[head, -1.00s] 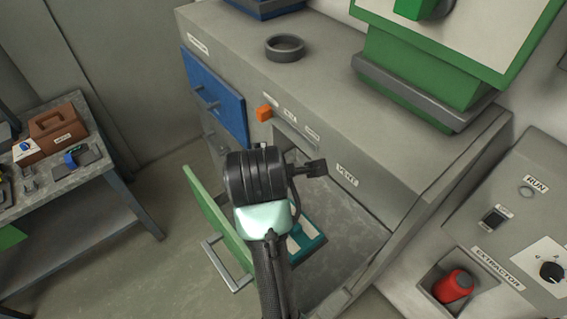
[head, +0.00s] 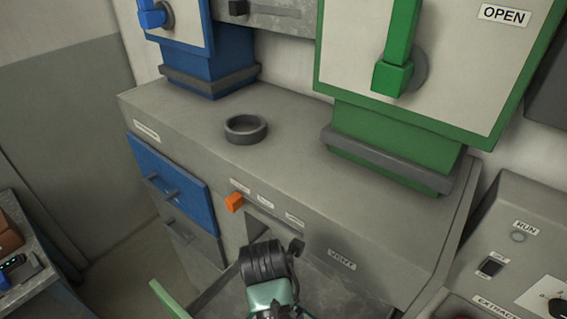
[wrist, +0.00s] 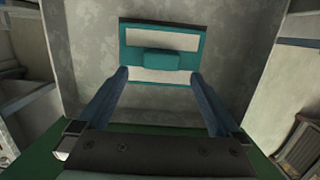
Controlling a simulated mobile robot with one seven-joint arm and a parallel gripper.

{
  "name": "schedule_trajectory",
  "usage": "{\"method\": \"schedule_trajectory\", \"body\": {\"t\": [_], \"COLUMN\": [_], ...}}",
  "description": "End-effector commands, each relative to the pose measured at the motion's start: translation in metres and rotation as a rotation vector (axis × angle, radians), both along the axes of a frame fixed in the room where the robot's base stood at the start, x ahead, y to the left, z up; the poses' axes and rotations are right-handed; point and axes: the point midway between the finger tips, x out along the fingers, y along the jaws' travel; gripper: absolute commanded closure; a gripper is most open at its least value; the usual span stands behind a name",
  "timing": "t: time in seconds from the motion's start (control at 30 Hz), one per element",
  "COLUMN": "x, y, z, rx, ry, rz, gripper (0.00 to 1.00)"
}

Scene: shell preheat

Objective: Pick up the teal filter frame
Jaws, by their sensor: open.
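The teal filter frame (wrist: 158,36) lies on a grey metal surface in the wrist view. It has pale panels and a raised teal grip block (wrist: 162,62) in its middle. My gripper (wrist: 159,76) is open, its two blue-grey fingers reaching toward the frame's near edge, one near each side. Nothing is between the fingertips except the frame beyond them; I cannot tell how far above it they are. In the head view my wrist and arm fill the bottom middle, and the frame cannot be made out there.
A green panel edge (head: 170,299) stands left of my arm. A control panel (head: 512,262) stands at right.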

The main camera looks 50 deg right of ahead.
Motion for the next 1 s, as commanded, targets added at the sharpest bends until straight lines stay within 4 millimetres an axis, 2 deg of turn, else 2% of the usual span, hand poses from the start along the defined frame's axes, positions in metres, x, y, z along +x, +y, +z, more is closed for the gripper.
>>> {"method": "schedule_trajectory", "body": {"t": [0.27, 0.53, 0.87, 1.0], "x": [-0.001, -0.002, -0.001, -0.001], "y": [-0.002, -0.008, -0.009, -0.009], "z": [-0.019, -0.055, -0.062, -0.062], "rx": [0.002, 0.001, -0.001, -0.001], "ry": [0.002, 0.001, -0.002, -0.001], "rz": [0.0, -0.002, -0.002, -0.001], "gripper": [0.0, 0.0, 0.0, 0.25]}}
